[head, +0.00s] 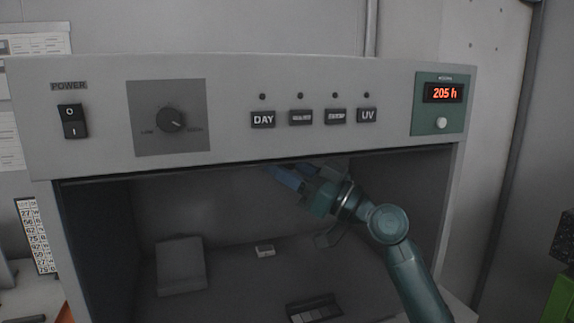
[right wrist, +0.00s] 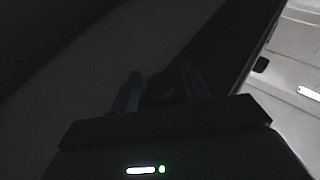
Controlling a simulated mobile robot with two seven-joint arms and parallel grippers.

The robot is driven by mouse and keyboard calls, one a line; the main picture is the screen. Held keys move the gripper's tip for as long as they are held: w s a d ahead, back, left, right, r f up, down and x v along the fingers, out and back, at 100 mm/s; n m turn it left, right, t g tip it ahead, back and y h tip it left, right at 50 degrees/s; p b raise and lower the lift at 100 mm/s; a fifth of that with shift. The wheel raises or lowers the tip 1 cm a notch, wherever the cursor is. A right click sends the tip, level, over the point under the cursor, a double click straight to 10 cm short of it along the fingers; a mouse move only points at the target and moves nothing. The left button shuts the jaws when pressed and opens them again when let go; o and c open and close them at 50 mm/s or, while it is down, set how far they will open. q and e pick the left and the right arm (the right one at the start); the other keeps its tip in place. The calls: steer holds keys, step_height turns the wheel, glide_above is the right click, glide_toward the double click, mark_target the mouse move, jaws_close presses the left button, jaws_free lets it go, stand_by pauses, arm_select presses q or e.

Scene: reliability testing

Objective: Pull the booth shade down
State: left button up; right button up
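The grey viewing booth (head: 226,100) fills the middle of the head view, its front opening dark inside. I cannot make out a separate shade; the top edge of the opening (head: 250,163) is a dark line. My right gripper (head: 284,176) is inside the opening, just under that edge, right of centre. In the right wrist view its two fingers (right wrist: 163,92) stand apart. A dark rounded form (right wrist: 160,89) lies between them. The picture is too dark to tell what it is or whether the fingers press on it. My left gripper is not in view.
The booth panel has a power switch (head: 73,121), a dial (head: 170,120), several buttons and a red-lit hour display (head: 444,93). Inside the booth are a grey slanted block (head: 181,265), a small pale box (head: 264,251) and a dark tray of pale swatches (head: 314,307).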

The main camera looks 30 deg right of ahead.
jaws_close()
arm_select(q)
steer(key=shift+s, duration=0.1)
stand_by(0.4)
